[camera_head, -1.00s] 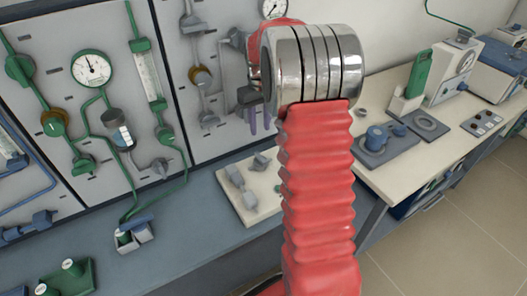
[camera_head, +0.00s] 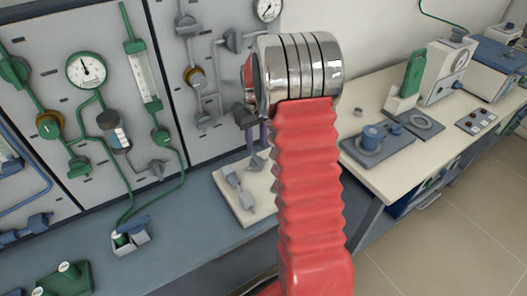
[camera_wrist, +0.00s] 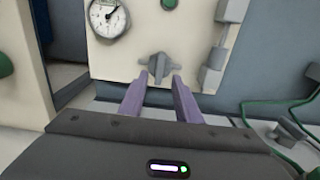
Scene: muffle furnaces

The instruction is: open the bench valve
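A grey valve handle (camera_wrist: 157,66) with wing-like arms sits on a cream panel (camera_wrist: 130,60) in the wrist view. My gripper (camera_wrist: 160,82) has two purple fingers, apart and empty. Their tips are just below the handle in the picture; I cannot tell whether they touch it. In the head view my gripper (camera_head: 260,142) is partly hidden behind my red arm. Its fingers hang above a cream plate (camera_head: 247,216) on the bench with grey fittings (camera_head: 238,188). A small grey part (camera_head: 256,162) shows just below the fingertips.
A wall panel with green piping and a gauge (camera_head: 86,70) stands behind the bench at left. A small block with a green-topped part (camera_head: 128,238) sits on the bench. A blue-grey device (camera_head: 374,142) stands on the right table. Open floor lies at lower right.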

